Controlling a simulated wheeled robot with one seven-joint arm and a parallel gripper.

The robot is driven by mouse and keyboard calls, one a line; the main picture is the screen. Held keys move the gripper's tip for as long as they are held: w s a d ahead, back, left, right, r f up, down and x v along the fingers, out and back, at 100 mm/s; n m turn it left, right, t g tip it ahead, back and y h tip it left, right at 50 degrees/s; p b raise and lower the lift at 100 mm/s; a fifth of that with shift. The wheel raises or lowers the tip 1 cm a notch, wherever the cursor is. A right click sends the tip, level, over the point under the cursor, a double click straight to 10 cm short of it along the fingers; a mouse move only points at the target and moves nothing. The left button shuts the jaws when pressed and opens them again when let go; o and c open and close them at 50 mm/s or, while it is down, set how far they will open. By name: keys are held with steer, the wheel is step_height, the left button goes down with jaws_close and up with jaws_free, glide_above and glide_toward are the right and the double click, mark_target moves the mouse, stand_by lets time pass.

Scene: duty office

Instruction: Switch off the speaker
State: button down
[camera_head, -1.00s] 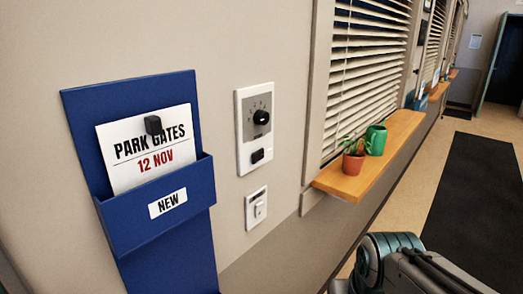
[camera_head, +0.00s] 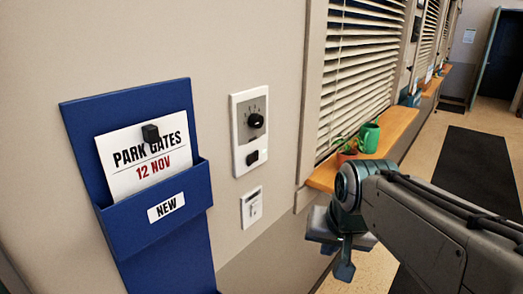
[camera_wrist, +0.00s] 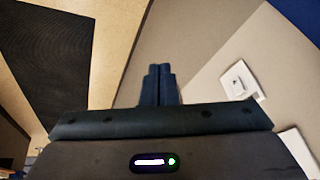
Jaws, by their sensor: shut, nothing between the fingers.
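A white wall panel (camera_head: 238,158) with a grey face carries a round black dial (camera_head: 256,120) with a numbered scale and a small black switch (camera_head: 252,157) below it. A separate white switch plate (camera_head: 251,207) with a rocker sits lower on the wall; a white plate with a switch also shows at the right of the wrist view (camera_wrist: 240,80). No label says which of these is the speaker's. My gripper (camera_head: 343,271) hangs to the right of and below the plates, apart from the wall. In the wrist view its fingers (camera_wrist: 160,72) are together and empty.
A blue wall holder (camera_head: 155,225) with a notice sheet (camera_head: 140,170) hangs left of the panels. A wooden sill (camera_head: 399,125) with a green mug (camera_head: 369,137) and a potted plant (camera_head: 345,157) juts out behind my arm. Dark mats lie on the floor.

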mark_target(258, 157)
steer(key=w+a+r+m+t+y+p, duration=0.1)
steer(key=w+a+r, duration=0.3)
steer(key=r, duration=0.5)
steer(key=w+a+r+m+t+y+p, duration=0.1)
steer(key=w+a+r, duration=0.3)
steer(key=r, duration=0.5)
steer(key=shift+w+a+r+m+t+p, duration=0.15)
steer(key=shift+w+a+m+t+p, duration=0.2)
steer(key=shift+p, duration=0.45)
steer(key=w+a+f+p, duration=0.1)
steer(key=w+f, duration=0.1)
steer(key=w+a+f+p, duration=0.1)
steer(key=w+a+f, duration=0.1)
steer(key=w+f, duration=0.1)
steer(key=w+a+f+p, duration=0.1)
steer(key=w+a+f, duration=0.1)
steer(key=f, duration=0.1)
steer(key=shift+w+a, duration=0.2)
steer(key=shift+w, duration=0.1)
